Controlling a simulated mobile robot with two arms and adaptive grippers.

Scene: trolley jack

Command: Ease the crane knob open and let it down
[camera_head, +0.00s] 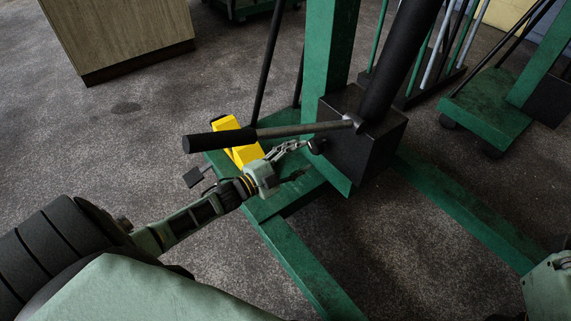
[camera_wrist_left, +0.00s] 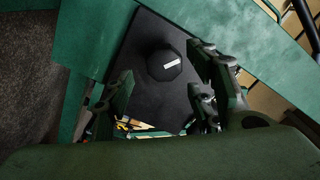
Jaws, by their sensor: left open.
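The crane knob (camera_head: 316,146) is a small black knob on the left side of the black pump block (camera_head: 372,150) at the foot of the green crane post. In the left wrist view the knob (camera_wrist_left: 164,65) is faceted, with a white mark on its face. My left gripper (camera_head: 292,149) is open, its fingers pointing at the knob from the left. In the wrist view the fingers (camera_wrist_left: 160,83) stand apart, with the knob ahead between their tips; I see no clear contact.
A lever with a black grip (camera_head: 205,142) crosses just above my left gripper. A yellow object (camera_head: 240,143) stands behind it. Green base legs (camera_head: 305,265) run along the floor. A wooden cabinet (camera_head: 120,35) stands at the back left.

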